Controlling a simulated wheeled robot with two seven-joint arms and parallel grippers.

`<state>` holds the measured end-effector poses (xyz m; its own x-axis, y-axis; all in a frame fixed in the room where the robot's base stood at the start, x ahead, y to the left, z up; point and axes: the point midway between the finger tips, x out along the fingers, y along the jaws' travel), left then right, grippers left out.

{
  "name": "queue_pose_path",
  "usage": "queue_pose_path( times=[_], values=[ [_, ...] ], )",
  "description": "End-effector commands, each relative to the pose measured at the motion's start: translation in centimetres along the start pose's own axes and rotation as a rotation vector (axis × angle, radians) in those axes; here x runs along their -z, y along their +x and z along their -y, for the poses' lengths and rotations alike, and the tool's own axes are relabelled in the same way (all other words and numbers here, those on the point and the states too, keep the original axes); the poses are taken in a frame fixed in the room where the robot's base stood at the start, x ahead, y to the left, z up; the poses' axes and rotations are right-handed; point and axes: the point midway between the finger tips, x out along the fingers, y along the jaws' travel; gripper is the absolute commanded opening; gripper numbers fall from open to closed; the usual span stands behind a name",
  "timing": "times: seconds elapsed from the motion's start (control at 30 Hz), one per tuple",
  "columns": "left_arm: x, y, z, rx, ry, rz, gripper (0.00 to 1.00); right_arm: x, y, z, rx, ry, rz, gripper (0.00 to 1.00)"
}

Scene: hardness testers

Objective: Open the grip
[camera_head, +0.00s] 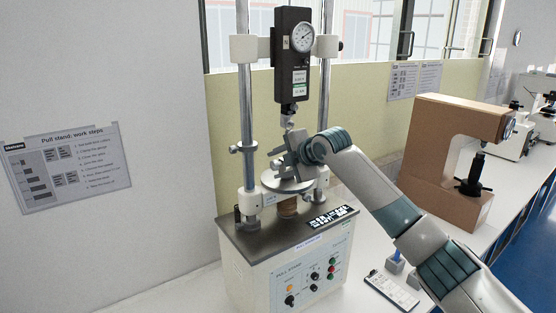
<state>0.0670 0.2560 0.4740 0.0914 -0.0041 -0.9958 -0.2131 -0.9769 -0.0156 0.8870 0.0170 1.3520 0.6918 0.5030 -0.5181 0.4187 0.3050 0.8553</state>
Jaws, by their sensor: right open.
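The pull stand (290,275) has a cream base, two steel columns and a black force gauge (291,50) with a round dial at the top. A small metal hook or grip part (288,113) hangs below the gauge. A round metal plate (283,182) sits between the columns, with a brownish cylinder (287,207) under it. My right gripper (280,160) is between the columns, just above the plate and below the hanging part. It is open; its fingers are small, and whether they touch anything cannot be told. My left gripper is not in view.
A brown hardness tester (440,150) stands to the right on the white bench, with microscope-like devices (530,115) beyond it. A clipboard (391,289) lies near the front. A work-steps poster (67,165) is on the left wall.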

Motion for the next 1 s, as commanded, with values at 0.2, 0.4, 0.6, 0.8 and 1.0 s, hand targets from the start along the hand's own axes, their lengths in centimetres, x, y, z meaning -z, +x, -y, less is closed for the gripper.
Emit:
queue_pose_path(
  times=[0.2, 0.4, 0.6, 0.8, 1.0],
  values=[
    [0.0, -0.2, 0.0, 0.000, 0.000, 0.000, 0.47, 0.0, 0.5, 0.1, 0.000, 0.001, 0.001, 0.43],
    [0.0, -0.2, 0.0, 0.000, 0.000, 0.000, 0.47, 0.0, 0.5, 0.1, 0.000, 0.000, 0.001, 0.43],
    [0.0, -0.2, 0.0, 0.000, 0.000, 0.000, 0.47, 0.0, 0.5, 0.1, 0.001, 0.001, 0.000, 0.02],
    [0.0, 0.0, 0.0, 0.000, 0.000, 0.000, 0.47, 0.0, 0.5, 0.2, -0.004, 0.001, 0.000, 0.02],
    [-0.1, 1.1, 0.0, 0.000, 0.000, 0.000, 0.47, 0.0, 0.7, 0.5, -0.039, 0.000, 0.000, 0.02]
  ],
)
